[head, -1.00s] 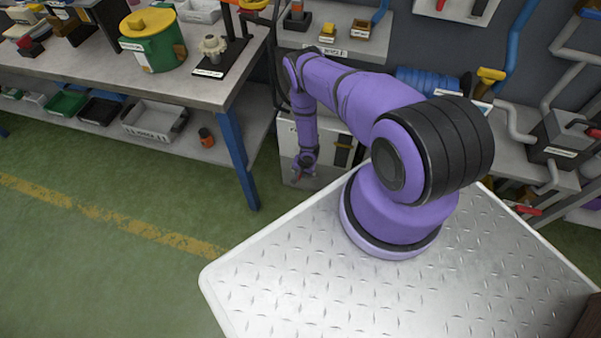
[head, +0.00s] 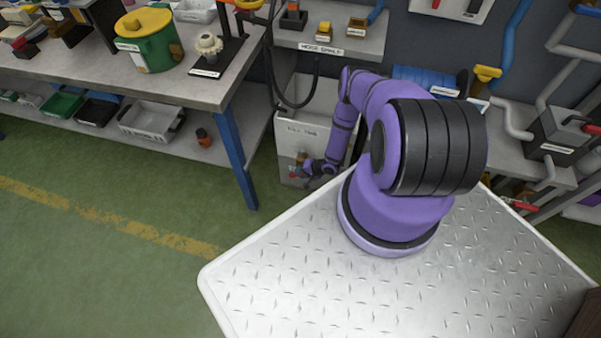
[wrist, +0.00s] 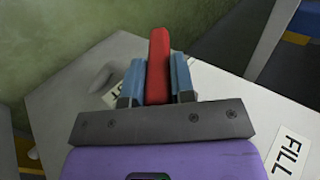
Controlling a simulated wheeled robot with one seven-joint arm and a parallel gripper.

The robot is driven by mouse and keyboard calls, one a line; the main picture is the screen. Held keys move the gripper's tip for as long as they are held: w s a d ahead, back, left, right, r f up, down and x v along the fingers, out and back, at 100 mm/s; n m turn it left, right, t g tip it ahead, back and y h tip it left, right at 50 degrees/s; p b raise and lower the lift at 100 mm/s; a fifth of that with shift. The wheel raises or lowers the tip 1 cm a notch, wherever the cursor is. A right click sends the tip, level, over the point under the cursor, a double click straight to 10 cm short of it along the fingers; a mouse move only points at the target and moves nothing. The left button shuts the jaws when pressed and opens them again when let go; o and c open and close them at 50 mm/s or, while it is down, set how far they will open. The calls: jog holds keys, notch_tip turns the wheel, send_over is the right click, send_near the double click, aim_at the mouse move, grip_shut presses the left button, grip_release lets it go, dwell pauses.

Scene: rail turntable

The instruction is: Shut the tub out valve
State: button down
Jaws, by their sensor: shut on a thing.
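The pale tub (head: 325,103) stands on the floor beside the workbench, with a label on its front too small to read surely. A red valve handle (wrist: 159,50) shows in the wrist view between the two blue fingers of my gripper (wrist: 158,82). The fingers are shut on it from both sides. In the head view my gripper (head: 308,170) is at the tub's lower front, and the handle is small there. A white label (wrist: 112,97) beside the handle is mostly hidden by a finger. The valve body under the handle is hidden.
A black hose (head: 300,103) hangs above the tub. The green floor (head: 110,190) in front is clear.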

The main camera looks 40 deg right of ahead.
jog(key=shift+t+y, duration=0.4)
jog(key=shift+t, duration=0.1)
jog(key=c, duration=1)
grip_release()
jog(key=shift+f, duration=0.1)
jog(key=shift+o, duration=0.2)
jog(key=v, duration=1.1)
jog(key=shift+a, duration=0.1)
